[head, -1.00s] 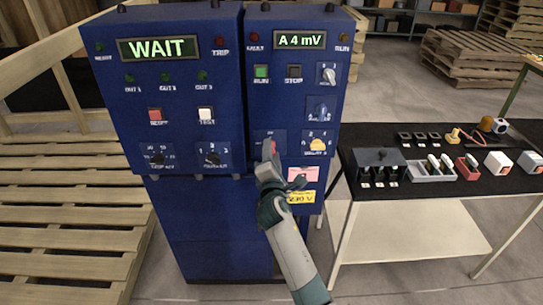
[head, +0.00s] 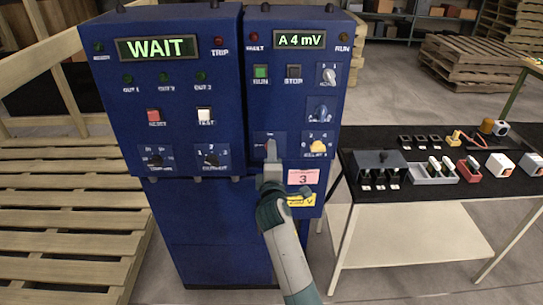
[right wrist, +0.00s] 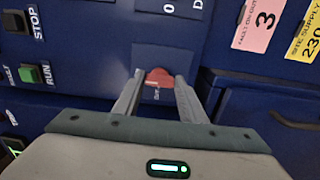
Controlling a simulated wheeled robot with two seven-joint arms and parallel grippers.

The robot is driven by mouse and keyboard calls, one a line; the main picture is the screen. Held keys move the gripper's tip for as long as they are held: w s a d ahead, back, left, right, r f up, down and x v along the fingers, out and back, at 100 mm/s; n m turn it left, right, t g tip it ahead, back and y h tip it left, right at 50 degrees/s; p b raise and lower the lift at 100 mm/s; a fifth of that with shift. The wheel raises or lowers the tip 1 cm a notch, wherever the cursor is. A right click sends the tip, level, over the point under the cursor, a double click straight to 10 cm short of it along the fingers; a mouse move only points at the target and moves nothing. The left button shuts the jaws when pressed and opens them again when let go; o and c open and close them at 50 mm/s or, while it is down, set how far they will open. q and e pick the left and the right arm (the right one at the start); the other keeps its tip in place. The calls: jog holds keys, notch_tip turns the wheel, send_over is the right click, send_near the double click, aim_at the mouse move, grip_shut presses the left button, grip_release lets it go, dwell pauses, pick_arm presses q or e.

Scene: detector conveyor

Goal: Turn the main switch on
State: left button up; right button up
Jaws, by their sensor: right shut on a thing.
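The main switch is a red knob (right wrist: 158,77) on a blue plate low on the right-hand cabinet's front. In the right wrist view it sits between the two finger ends. My right gripper (right wrist: 155,82) is shut on the knob, one finger on each side. In the head view my right gripper (head: 270,153) reaches up to the switch from below and covers most of it. The knob's exact pointing and the plate's small markings are too hidden or small to read. My left gripper is not in view.
The left cabinet's display (head: 157,48) reads WAIT; the right display (head: 300,39) reads A 4 mV. A yellow knob (head: 318,146) sits right of the switch, with a pink label (head: 303,177) marked 3 below. A black-topped table (head: 450,190) with parts stands at right.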

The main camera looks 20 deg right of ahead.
jog(key=shift+f, duration=0.1)
jog(key=o, duration=1.1)
jog(key=shift+c, duration=0.2)
jog(key=shift+s, duration=0.15)
